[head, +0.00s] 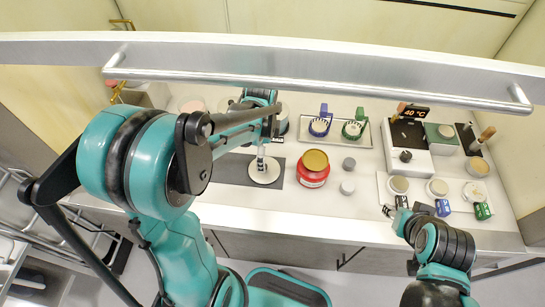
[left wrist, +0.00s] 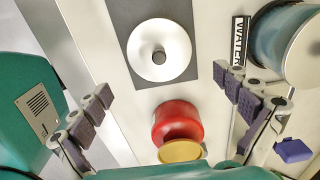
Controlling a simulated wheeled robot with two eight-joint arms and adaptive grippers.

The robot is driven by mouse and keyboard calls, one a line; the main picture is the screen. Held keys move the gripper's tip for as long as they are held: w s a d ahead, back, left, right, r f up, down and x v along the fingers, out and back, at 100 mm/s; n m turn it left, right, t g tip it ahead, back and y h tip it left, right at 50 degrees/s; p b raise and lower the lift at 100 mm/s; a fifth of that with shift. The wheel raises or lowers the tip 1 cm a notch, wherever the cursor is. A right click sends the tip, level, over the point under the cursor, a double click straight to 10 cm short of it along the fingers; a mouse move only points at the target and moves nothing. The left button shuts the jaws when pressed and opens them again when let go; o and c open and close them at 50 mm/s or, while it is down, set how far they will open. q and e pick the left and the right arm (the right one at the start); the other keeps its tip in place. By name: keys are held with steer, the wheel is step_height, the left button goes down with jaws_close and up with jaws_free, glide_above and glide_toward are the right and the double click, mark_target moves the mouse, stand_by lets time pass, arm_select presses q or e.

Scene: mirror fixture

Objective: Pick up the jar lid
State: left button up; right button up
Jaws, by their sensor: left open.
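A round white lid with a grey knob (left wrist: 159,50) lies flat on a dark grey mat (left wrist: 123,14). In the head view the lid (head: 264,175) is below my left gripper (head: 268,140), which partly covers it. In the left wrist view my left gripper (left wrist: 165,85) is open and empty; its fingers are spread wide, and the lid shows beyond the tips, between their lines. A red jar (head: 312,177) with a yellow top (head: 315,159) stands right of the mat. My right gripper (head: 400,208) is at the counter's front right; its jaws are too small to judge.
A large jar (left wrist: 280,42) stands beside a WATER label (left wrist: 239,42). A metal rail (head: 320,90) crosses above the counter.

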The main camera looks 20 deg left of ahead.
arm_select(q)
step_height(320, 180, down, 8)
steer(key=b, duration=0.2)
steer(key=shift+b, duration=0.3)
steer(key=shift+s+r, duration=0.1)
steer(key=c, duration=1.5)
steer(key=shift+s, duration=0.15)
steer(key=shift+c, duration=1.3)
